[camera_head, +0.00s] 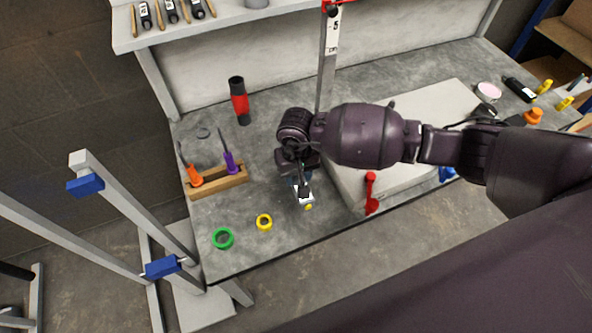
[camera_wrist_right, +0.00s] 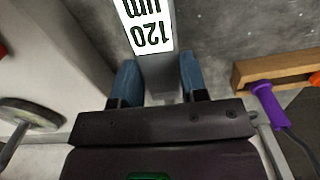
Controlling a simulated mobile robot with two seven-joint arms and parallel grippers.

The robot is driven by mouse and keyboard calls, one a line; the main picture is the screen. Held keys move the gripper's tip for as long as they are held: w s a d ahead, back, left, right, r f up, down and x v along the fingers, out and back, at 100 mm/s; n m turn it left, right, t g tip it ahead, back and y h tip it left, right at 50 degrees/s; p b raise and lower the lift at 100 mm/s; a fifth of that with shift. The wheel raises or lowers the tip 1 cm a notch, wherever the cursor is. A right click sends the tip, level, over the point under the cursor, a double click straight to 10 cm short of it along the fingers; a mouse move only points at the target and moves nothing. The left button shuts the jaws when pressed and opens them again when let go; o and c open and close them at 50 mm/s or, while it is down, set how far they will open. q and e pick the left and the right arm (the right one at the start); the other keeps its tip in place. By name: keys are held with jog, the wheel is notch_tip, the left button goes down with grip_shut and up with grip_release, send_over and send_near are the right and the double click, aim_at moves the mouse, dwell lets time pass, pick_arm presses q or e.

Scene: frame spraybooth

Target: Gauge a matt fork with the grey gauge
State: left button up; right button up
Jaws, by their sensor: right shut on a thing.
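My right gripper (camera_head: 301,183) is over the bench, left of the pale slab. In the right wrist view its two blue fingers (camera_wrist_right: 158,82) are shut on the grey gauge (camera_wrist_right: 160,72), a grey bar with a white label reading 120 µm. In the head view the gauge's white label (camera_head: 304,196) shows below the gripper, with a yellow end. I cannot tell whether the gauge touches the bench. I cannot make out a matt fork for certain in either view. My left gripper is not in view.
A wooden rack (camera_head: 218,182) holds orange and purple handled tools. A green ring (camera_head: 222,238) and a yellow ring (camera_head: 264,222) lie near the front edge. A red-black cylinder (camera_head: 239,100) stands behind. A pale slab (camera_head: 425,110) lies under my arm. Grey stands (camera_head: 125,195) are left.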

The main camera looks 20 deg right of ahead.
jog(key=shift+w+d+f+n, duration=0.25)
jog(key=shift+d+f+n, duration=0.1)
jog(key=shift+n, duration=0.15)
jog(key=shift+r, duration=0.1)
jog(key=shift+f+b, duration=0.75)
jog(key=shift+f, duration=1.05)
jog(key=shift+f+b, duration=0.55)
jog(key=shift+f, duration=0.35)
jog(key=o, duration=1.1)
